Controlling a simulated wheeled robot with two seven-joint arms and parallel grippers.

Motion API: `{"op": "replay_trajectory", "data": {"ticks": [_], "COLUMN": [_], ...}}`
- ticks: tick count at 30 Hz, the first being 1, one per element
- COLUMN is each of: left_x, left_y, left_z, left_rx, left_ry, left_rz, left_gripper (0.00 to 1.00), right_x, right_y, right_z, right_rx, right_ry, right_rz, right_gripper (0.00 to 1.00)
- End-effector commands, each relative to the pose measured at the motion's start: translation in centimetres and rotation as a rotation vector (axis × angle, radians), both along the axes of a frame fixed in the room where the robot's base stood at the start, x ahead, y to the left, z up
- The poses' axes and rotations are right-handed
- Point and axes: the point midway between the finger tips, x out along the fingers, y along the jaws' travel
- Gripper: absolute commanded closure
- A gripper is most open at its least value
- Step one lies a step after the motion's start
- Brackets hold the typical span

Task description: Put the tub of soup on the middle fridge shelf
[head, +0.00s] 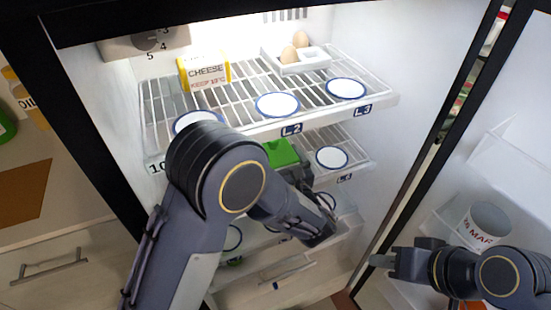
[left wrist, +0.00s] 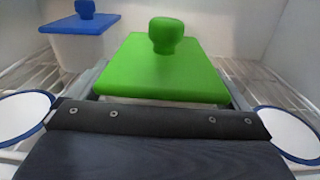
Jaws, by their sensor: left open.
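In the left wrist view the green lid (left wrist: 165,70) fills the centre. My left gripper (head: 290,170) is open, with a finger along each side of the tub. Whether the tub's base rests on the shelf is hidden. My right gripper (head: 383,261) is by the fridge door, apart from the tub; its opening cannot be told.
A blue-lidded tub (left wrist: 80,24) stands behind left. White blue-rimmed discs (head: 332,158) lie on the shelves. The upper shelf (head: 235,98) holds a cheese box (head: 204,72) and an egg tray (head: 305,63). A dated white container (head: 486,224) stands in the door.

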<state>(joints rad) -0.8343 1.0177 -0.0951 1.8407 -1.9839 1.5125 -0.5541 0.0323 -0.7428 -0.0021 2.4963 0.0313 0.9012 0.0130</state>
Motion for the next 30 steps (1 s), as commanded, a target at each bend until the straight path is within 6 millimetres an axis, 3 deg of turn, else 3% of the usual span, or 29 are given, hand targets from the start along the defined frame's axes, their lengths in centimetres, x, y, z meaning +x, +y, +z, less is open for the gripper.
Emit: {"op": "replay_trajectory", "data": {"ticks": [8, 21, 30], "left_x": [-0.7, -8.9, -11.1], "left_y": [-0.4, -3.8, -4.6], "left_z": [0.3, 0.3, 0.3], "left_rx": [0.001, 0.001, 0.001], "left_ry": [-0.001, -0.001, -0.001], "left_rz": [-0.003, -0.004, 0.000], "left_gripper": [0.02, 0.02, 0.02], "right_x": [0.0, 0.0, 0.0], "right_y": [0.0, 0.0, 0.0], "right_z": [0.3, -0.1, -0.2], "right_rx": [0.000, 0.000, 0.000], "right_ry": [0.000, 0.000, 0.000], "right_rz": [0.000, 0.000, 0.000], "right_gripper": [0.65, 0.65, 0.65]}}
